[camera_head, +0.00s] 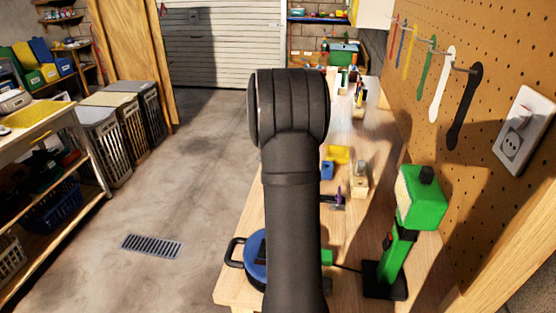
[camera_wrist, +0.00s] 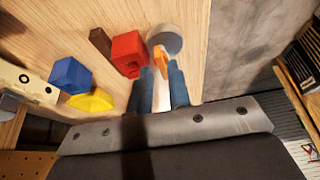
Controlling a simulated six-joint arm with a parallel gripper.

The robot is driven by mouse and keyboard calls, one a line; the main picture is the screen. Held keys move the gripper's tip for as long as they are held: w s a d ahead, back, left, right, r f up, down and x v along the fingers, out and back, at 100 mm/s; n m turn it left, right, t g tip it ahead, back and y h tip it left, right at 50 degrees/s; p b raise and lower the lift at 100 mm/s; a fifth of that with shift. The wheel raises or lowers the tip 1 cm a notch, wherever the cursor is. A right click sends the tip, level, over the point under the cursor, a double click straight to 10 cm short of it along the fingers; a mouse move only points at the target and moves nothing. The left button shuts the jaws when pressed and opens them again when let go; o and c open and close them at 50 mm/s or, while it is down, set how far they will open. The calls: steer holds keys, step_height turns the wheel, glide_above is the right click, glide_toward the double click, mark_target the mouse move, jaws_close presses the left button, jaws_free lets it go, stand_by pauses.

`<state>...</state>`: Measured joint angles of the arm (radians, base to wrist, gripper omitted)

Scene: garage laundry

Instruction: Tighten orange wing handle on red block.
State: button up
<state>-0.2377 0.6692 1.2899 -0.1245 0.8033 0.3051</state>
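The red block (camera_wrist: 130,52) lies on the wooden bench in the wrist view, left of my fingertips, with a dark hole in its face. The orange wing handle (camera_wrist: 160,60) shows as a small orange piece just beyond and between my fingertips, beside a grey round part (camera_wrist: 165,38). I cannot tell how the handle joins the block. My gripper (camera_wrist: 161,73) has its two blue-grey fingers apart, with a pale strip visible between them. Contact with the handle cannot be made out. In the head view my arm hides the gripper, block and handle.
A blue block (camera_wrist: 70,75), a yellow piece (camera_wrist: 91,100) and a dark brown bar (camera_wrist: 100,42) lie left of the red block. In the head view, a green tool (camera_head: 420,197) stands right of my arm, near the pegboard (camera_head: 425,110). A blue round item (camera_head: 256,262) sits at the near left.

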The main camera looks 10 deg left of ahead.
steer(key=shift+x, duration=1.35)
steer(key=shift+c, duration=0.5)
jaws_close()
